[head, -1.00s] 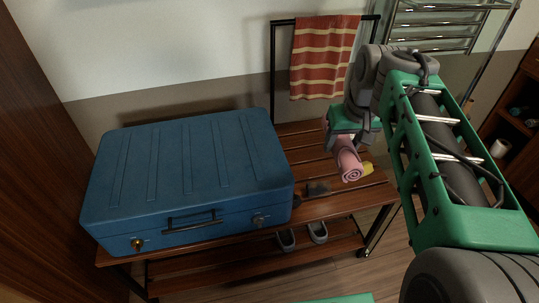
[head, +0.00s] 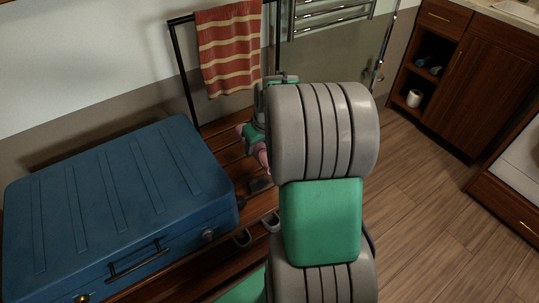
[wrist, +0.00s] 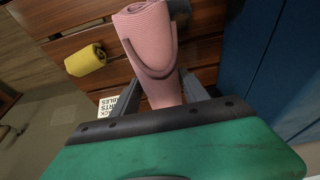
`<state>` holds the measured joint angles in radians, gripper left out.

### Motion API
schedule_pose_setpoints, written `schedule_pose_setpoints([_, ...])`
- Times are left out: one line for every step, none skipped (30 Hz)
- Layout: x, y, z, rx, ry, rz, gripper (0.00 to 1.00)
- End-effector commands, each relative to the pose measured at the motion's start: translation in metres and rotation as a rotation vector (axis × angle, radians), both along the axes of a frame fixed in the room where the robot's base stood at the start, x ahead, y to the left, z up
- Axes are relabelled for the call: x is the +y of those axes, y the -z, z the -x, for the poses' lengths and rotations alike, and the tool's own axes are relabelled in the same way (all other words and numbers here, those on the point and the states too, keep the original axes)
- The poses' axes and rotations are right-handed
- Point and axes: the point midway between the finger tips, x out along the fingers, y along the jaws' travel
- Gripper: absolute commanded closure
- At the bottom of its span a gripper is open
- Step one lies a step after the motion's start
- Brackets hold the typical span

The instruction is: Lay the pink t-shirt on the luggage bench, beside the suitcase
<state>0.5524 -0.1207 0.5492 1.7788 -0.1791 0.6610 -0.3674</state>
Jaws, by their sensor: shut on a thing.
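The pink t-shirt (wrist: 152,35) is rolled up and sits between the fingers of my gripper (wrist: 155,88) in the wrist view, over the slats of the luggage bench (wrist: 205,17). Whether it touches the slats I cannot tell. In the head view my arm hides most of my gripper (head: 258,125), and only a bit of pink shows beside it. The blue suitcase (head: 120,195) lies closed on the left of the bench (head: 222,127). It shows as a blue wall (wrist: 262,60) at the right of the wrist view.
A yellow rolled cloth (wrist: 86,61) lies on the slats near the t-shirt. A white printed label (wrist: 107,106) is partly visible. A dark brush-like thing (head: 258,184) lies by the suitcase. A striped towel (head: 229,48) hangs on the bench's back rail.

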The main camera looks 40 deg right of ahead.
Motion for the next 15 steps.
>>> schedule_pose_setpoints([-0.014,0.012,-0.006,0.001,0.005,-0.002,0.95])
schedule_pose_setpoints([-0.022,0.015,-0.01,0.001,0.004,-0.001,0.95])
schedule_pose_setpoints([-0.031,0.024,-0.014,0.003,0.004,-0.002,0.95])
schedule_pose_setpoints([-0.036,0.032,-0.016,0.003,0.004,-0.002,0.95])
schedule_pose_setpoints([-0.04,0.039,-0.019,0.003,0.004,-0.002,0.95])
schedule_pose_setpoints([-0.046,0.046,-0.022,0.002,0.002,-0.002,0.95])
schedule_pose_setpoints([-0.05,0.051,-0.024,0.002,0.002,-0.002,0.95])
schedule_pose_setpoints([-0.054,0.054,-0.026,0.001,0.003,-0.001,0.95])
schedule_pose_setpoints([-0.058,0.059,-0.027,0.001,0.003,-0.001,0.95])
schedule_pose_setpoints([-0.06,0.06,-0.029,0.0,0.003,-0.001,0.95])
schedule_pose_setpoints([-0.062,0.062,-0.03,-0.001,0.002,0.0,0.95])
schedule_pose_setpoints([-0.064,0.065,-0.031,0.0,0.002,-0.001,0.95])
schedule_pose_setpoints([-0.066,0.069,-0.031,0.001,0.002,-0.001,0.95])
schedule_pose_setpoints([-0.068,0.072,-0.033,0.0,0.002,-0.001,0.95])
schedule_pose_setpoints([-0.07,0.08,-0.033,0.001,0.002,-0.002,0.95])
